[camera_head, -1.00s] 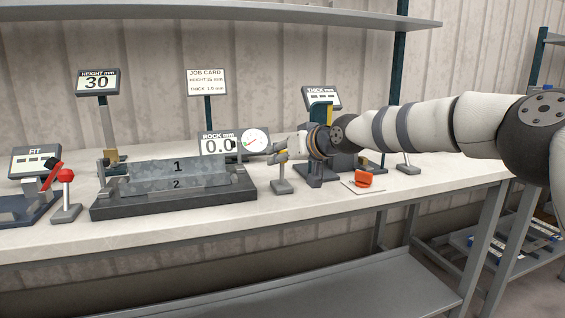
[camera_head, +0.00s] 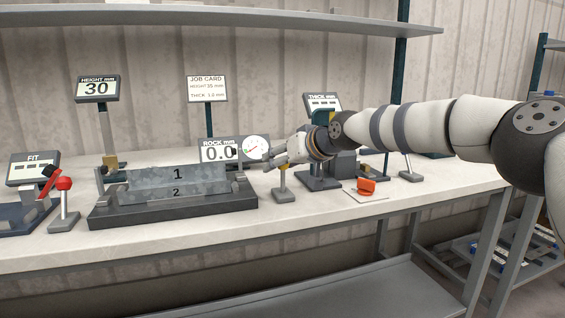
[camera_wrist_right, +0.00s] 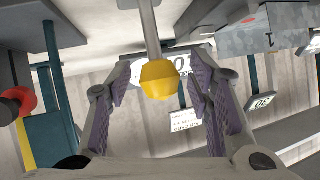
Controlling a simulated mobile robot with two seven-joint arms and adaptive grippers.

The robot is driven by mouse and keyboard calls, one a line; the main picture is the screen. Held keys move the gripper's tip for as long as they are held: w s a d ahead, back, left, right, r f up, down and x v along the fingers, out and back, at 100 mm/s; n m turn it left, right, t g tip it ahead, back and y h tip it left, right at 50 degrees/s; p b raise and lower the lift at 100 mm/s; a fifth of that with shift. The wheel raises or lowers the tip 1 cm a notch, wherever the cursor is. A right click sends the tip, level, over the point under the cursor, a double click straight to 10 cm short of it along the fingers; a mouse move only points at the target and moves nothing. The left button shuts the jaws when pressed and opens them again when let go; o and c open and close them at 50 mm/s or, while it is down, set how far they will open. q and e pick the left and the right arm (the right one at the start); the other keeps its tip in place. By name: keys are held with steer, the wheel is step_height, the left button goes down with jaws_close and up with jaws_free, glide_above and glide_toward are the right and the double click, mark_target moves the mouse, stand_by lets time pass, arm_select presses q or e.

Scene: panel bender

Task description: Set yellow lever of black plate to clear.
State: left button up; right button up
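The yellow lever (camera_head: 283,169) is a short post with a yellow knob on a grey foot, standing right of the black plate (camera_head: 170,211). The plate bears grey metal pieces marked 1 and 2. In the right wrist view the yellow knob (camera_wrist_right: 160,79) hangs from its post between the two spread fingers, with gaps on both sides. My right gripper (camera_head: 272,160) is open at the knob; in the head view it partly covers the lever's top. The right wrist view also shows the gripper (camera_wrist_right: 158,90). My left gripper is not in view.
A dial gauge (camera_head: 256,148) and the rock display (camera_head: 218,151) reading 0.0 stand close behind the fingers. A red-knobbed lever (camera_head: 64,184) stands left. The bench front is clear.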

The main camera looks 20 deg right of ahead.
steer(key=v, duration=1.2)
